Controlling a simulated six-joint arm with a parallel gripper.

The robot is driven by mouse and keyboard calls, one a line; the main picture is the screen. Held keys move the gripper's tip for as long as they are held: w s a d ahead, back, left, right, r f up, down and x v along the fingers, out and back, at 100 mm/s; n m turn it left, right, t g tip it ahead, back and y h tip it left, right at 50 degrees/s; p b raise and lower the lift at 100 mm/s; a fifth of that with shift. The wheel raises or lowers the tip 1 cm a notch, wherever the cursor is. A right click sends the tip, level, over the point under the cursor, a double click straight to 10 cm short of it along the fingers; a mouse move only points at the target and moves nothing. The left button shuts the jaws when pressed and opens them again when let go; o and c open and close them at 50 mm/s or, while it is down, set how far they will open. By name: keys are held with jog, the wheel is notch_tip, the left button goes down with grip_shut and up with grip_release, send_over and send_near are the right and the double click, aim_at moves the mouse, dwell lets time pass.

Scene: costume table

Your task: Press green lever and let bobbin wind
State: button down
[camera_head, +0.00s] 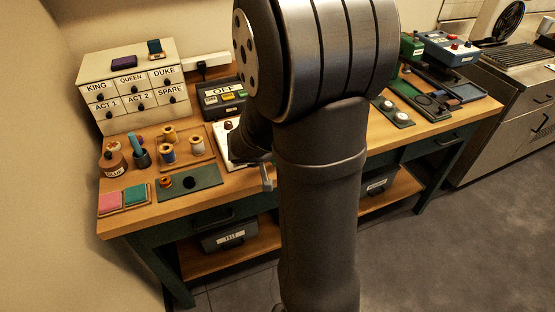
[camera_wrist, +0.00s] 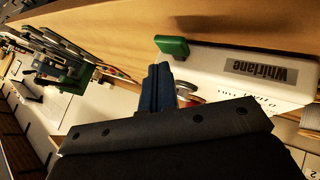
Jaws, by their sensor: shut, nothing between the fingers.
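In the wrist view, a green lever (camera_wrist: 172,46) sticks out at the left end of a white machine (camera_wrist: 215,65) marked "Whirlane". My gripper (camera_wrist: 158,70) is shut and empty. Its tips appear just short of the green lever in the picture; I cannot tell whether they touch it. A reddish round part (camera_wrist: 187,91), possibly the bobbin, shows partly behind the fingers. In the head view my arm covers most of the white machine, and the lever and bobbin cannot be made out there.
A dark box reading "OFF" (camera_head: 222,93) stands behind the machine. Thread spools (camera_head: 168,154), a brown jar (camera_head: 113,160) and pink and green pads (camera_head: 110,200) lie left. A drawer cabinet (camera_head: 126,83) stands behind them. Green and blue devices (camera_head: 449,48) are at the right.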

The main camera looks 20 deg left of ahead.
jog(key=shift+f, duration=0.1)
dwell(0.7)
jog(key=shift+f, duration=0.35)
jog(key=shift+f, duration=0.95)
dwell(0.9)
jog(key=shift+r, duration=1.4)
jog(key=shift+r, duration=2.5)
jog(key=shift+f, duration=0.1)
